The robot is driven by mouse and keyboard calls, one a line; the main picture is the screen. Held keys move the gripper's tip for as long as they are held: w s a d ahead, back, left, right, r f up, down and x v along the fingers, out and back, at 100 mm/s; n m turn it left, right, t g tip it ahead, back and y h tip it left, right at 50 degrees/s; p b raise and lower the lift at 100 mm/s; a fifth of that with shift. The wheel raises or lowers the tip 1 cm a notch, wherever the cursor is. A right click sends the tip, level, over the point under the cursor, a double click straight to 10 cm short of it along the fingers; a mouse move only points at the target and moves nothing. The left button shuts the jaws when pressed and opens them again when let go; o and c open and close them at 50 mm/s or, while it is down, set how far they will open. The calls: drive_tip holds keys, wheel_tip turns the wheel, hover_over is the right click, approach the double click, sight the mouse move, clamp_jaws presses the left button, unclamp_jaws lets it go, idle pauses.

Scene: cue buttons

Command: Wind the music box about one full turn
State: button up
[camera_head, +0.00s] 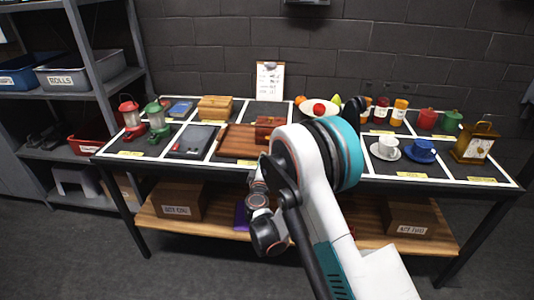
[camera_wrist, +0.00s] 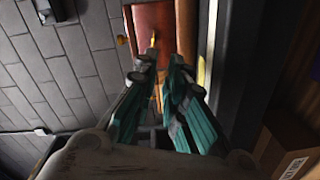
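A small red-brown box (camera_head: 268,125), which looks like the music box, sits on the table's middle section, partly hidden behind my arm in the head view. In the wrist view the red box (camera_wrist: 166,28) is straight ahead of the fingers. A thin brass piece (camera_wrist: 153,42), probably its winding key or crank, sticks out toward me. My gripper (camera_wrist: 162,66) has its two teal fingers apart, with a gap between them. The fingertips are just short of the brass piece, and I see nothing held. In the head view my arm hides most of the gripper.
A brown wooden board (camera_head: 238,142) lies left of the box. Two lanterns (camera_head: 130,118) stand at the left. Cups (camera_head: 387,146), jars and a brass clock (camera_head: 474,143) fill the right. A clipboard (camera_head: 269,80) stands behind. Cartons (camera_head: 411,218) sit on the lower shelf.

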drive_tip(key=shift+a+f+m+g+y, duration=0.2)
drive_tip(key=shift+a+m+g+y, duration=0.1)
drive_tip(key=shift+m, duration=0.2)
drive_tip(key=s+a+r+m+y+p, duration=0.1)
drive_tip(key=s+a+r+m+y, duration=0.1)
drive_tip(key=a+m+y, duration=0.3)
drive_tip(key=s+a+r+m+y+p, duration=0.1)
drive_tip(key=a+r+m+y, duration=0.15)
drive_tip(key=a+m, duration=0.4)
drive_tip(key=w+d+f+m+t+h+p, duration=0.15)
drive_tip(key=d+m+h, duration=0.35)
drive_tip(key=m, duration=0.6)
drive_tip(key=d+f+m+g+h, duration=0.1)
drive_tip(key=d+f+m+h, duration=0.15)
drive_tip(key=d+m, duration=0.7)
drive_tip(key=w+b, duration=0.1)
drive_tip(key=w, duration=0.3)
drive_tip(key=w+a+m+b, duration=0.1)
drive_tip(key=w, duration=0.3)
drive_tip(key=w+a+m+b, duration=0.1)
drive_tip(key=w, duration=0.3)
drive_tip(key=shift+a+r+t+h, duration=0.1)
drive_tip(key=shift+r+t+h, duration=0.15)
drive_tip(key=shift+h, duration=0.15)
drive_tip(key=shift+w+b, duration=0.35)
drive_tip(key=shift+w, duration=0.35)
